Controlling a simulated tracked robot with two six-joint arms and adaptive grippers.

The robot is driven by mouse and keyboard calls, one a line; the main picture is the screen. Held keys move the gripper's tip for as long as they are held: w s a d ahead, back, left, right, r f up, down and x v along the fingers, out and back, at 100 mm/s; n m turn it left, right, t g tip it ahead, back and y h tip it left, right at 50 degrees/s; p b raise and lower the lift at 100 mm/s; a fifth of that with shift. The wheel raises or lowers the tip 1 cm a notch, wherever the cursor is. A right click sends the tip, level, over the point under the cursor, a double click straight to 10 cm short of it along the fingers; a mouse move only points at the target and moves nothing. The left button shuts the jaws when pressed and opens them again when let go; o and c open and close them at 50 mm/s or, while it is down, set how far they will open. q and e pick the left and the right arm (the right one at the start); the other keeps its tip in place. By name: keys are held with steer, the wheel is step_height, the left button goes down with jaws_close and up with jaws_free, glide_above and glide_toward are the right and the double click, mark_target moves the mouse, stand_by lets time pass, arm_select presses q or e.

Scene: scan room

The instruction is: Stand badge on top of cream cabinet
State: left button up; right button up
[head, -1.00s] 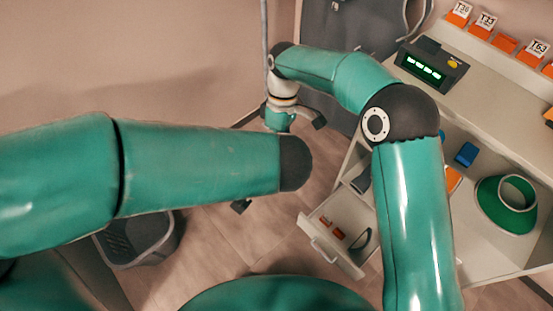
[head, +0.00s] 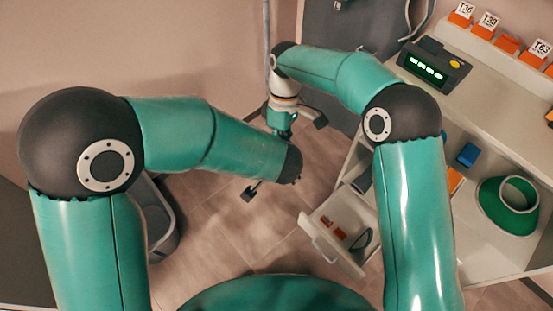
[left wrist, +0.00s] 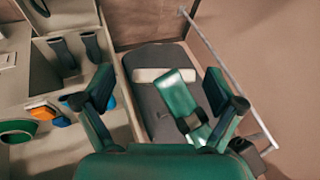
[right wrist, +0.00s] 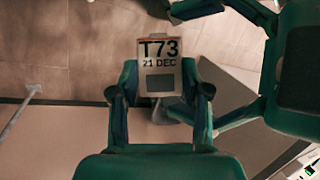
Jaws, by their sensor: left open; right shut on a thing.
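My right gripper (right wrist: 160,88) is shut on a badge (right wrist: 158,55), a pale card with an orange edge at its top, reading "T73 21 DEC". In the head view the right gripper (head: 308,118) hangs above the floor at the centre, left of the cream cabinet (head: 470,85); the badge cannot be made out there. My left gripper (left wrist: 161,90) is open with nothing between its fingers. In the head view it is mostly hidden behind its own forearm, with a dark finger (head: 250,192) showing below.
On the cabinet's ledge stand orange holders, some with labelled cards (head: 488,22). A dark device with green digits (head: 428,66) sits on the top. Below are a green visor (head: 508,205), a blue item (head: 467,154) and an open drawer (head: 322,243). A grey bin (head: 163,215) stands left.

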arm_select(q)
steer(key=c, duration=1.1)
steer(key=shift+d, duration=0.15)
steer(key=shift+c, duration=0.5)
arm_select(e)
steer(key=o, duration=1.2)
steer(key=shift+a+r, duration=0.1)
steer(key=shift+a, duration=0.05)
steer(key=shift+o, duration=0.2)
